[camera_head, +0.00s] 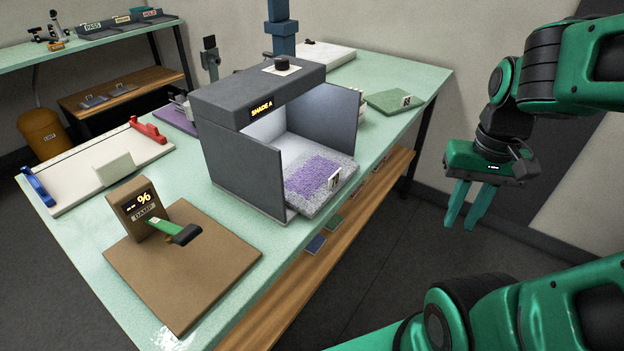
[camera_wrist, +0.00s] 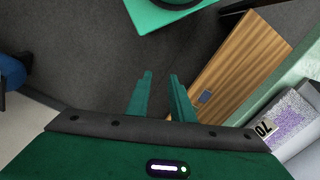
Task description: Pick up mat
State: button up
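A thick grey mat with a purple speckled patch (camera_head: 310,182) lies in the open grey light box marked SHADE A (camera_head: 232,140), its front sticking out. It has a small upright white tag with dark marks. It also shows at the right edge of the wrist view (camera_wrist: 293,118). A flat green mat with a tag (camera_head: 390,101) lies on the table right of the box. Which mat the task means is not clear from the frames. My gripper (camera_head: 460,226) hangs off the table's right side, apart from both mats. Its fingers (camera_wrist: 161,76) are apart and empty.
The light box's side panels flank the purple-patched mat. A brown stand with a % display (camera_head: 140,205) and a green-and-black probe is at front left. A white tray (camera_head: 85,170) lies behind it. A wooden shelf (camera_head: 330,270) runs under the table. Floor below my gripper is clear.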

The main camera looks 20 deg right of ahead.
aim_at(310, 181)
jog(key=z, duration=2)
jog(key=k, duration=1.7)
jog(key=u, duration=0.35)
jog(key=i, duration=1)
